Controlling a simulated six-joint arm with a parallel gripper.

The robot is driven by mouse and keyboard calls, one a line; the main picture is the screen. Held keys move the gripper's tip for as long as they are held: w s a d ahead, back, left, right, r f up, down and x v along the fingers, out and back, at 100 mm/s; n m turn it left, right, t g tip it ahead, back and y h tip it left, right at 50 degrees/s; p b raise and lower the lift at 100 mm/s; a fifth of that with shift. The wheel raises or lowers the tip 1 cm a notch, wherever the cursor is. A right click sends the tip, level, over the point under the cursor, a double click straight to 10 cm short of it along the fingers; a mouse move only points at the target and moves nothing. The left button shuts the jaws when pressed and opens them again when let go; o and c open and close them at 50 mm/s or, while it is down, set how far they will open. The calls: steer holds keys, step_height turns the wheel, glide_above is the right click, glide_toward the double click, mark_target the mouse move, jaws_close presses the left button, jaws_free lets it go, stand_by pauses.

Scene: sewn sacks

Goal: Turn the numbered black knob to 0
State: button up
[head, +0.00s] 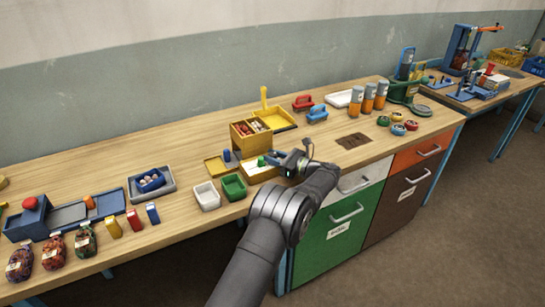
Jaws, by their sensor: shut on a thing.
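My gripper (278,158) is low over a white-topped box with a yellow edge (262,174) near the front of the bench. It is shut on a small dark thing at that box, which appears to be the black knob. My gripper and wrist cover most of the knob, and no numbers or pointer can be read at this size. A green knob-like piece (262,161) stands on the box just left of my gripper.
A yellow tray (214,167), a blue cylinder (227,156), a white bin (206,196) and a green bin (234,187) stand close on the left. A divided yellow box (243,139) is behind. A brown plate (353,141) lies right, with bare bench around it.

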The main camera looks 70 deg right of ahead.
steer(key=shift+n+y, duration=0.4)
steer(key=shift+y, duration=0.2)
steer(key=o, duration=0.7)
steer(key=s+a, duration=0.1)
steer(key=s, duration=0.4)
steer(key=s+a, duration=0.1)
steer(key=s, duration=0.5)
steer(key=s+a, duration=0.1)
steer(key=s, duration=0.5)
steer(key=shift+s, duration=0.15)
